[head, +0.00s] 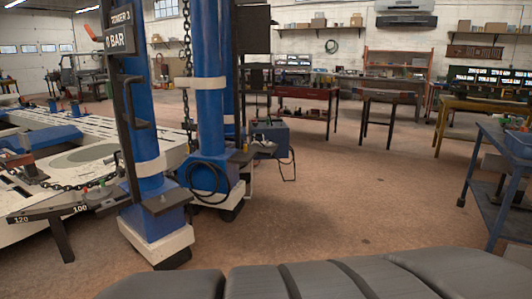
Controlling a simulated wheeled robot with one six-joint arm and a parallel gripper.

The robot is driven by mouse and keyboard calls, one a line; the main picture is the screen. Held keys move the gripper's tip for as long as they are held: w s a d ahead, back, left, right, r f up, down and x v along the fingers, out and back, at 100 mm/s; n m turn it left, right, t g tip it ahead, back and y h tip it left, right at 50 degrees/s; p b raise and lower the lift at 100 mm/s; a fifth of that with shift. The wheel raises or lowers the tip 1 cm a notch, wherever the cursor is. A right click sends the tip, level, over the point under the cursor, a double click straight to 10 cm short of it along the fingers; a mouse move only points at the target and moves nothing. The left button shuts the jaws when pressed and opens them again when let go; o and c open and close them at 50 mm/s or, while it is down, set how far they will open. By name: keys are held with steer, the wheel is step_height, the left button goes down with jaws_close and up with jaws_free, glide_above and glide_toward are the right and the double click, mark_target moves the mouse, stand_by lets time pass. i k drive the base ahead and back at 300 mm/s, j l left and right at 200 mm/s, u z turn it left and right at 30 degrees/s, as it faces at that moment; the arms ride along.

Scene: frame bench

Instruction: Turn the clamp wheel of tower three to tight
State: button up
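A blue tower (148,130) stands at the left, with a dark sign (122,15) that appears to read "TOWER 3". A second dark sign (119,40) below it reads "BAR". A dark handle-like bar (132,105) runs down the tower's left side, and a dark plate (165,203) juts out near its foot. I cannot make out a clamp wheel on this tower. The tower's top is cut off by the picture edge. My gripper is not in view.
A second blue tower (210,120) with a coiled black hose stands close behind. A white frame bench (25,200) with a chain and a scale arm (70,209) fills the left. A blue cart (497,185) stands at right. The brown floor (330,200) between is clear.

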mark_target(121, 172)
steer(key=u, duration=1.15)
